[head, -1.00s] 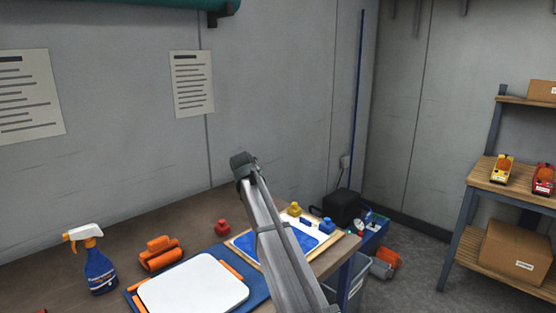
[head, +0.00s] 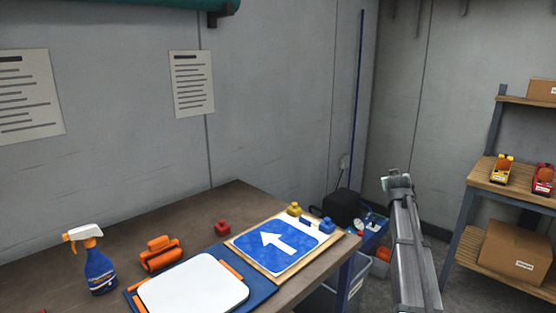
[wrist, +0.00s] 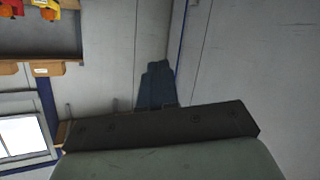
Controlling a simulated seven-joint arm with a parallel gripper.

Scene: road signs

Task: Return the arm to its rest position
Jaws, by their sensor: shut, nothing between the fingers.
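My gripper shows in the wrist view (wrist: 157,82) as a dark finger shape, shut and empty. In the head view the end of my arm (head: 397,182) is raised at the right, in front of the wall and to the right of the workbench (head: 180,225). It is clear of the bench and touches nothing that I can see. The fingertips are not distinct in the head view. A blue sign with a white arrow (head: 278,242) lies flat on a board on the bench, apart from my gripper.
A white panel on a blue board (head: 195,285), a spray bottle (head: 98,270), an orange roll-like item (head: 160,254) and a red block (head: 222,227) are on the bench. A wooden shelf (head: 500,178) stands at the right. A bin (head: 330,294) sits below the bench edge.

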